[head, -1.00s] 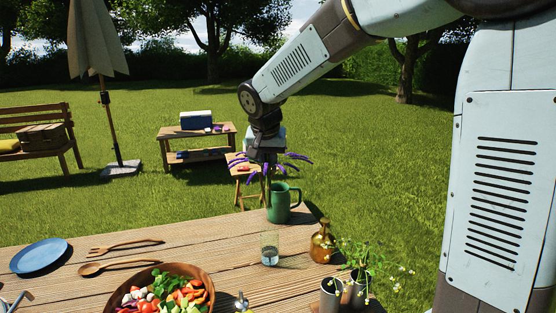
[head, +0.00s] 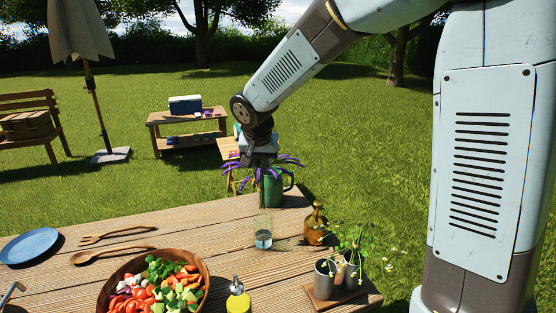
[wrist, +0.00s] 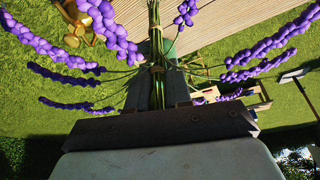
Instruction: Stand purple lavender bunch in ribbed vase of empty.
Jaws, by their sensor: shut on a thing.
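In the wrist view the stems (wrist: 155,35) run between the fingers (wrist: 158,90), with the purple heads (wrist: 105,18) spread around. A clear glass vessel (head: 263,236) stands on the table just below the bunch in the head view. Its ribs are too small to make out. The stems' lower ends are hard to see, and I cannot tell whether they reach its rim. A green jug (head: 272,190) stands behind the bunch, partly covered.
A salad bowl (head: 203,262), a yellow bottle (head: 238,297), wooden utensils (head: 115,234) and a blue plate (head: 30,245) occupy the front and left.

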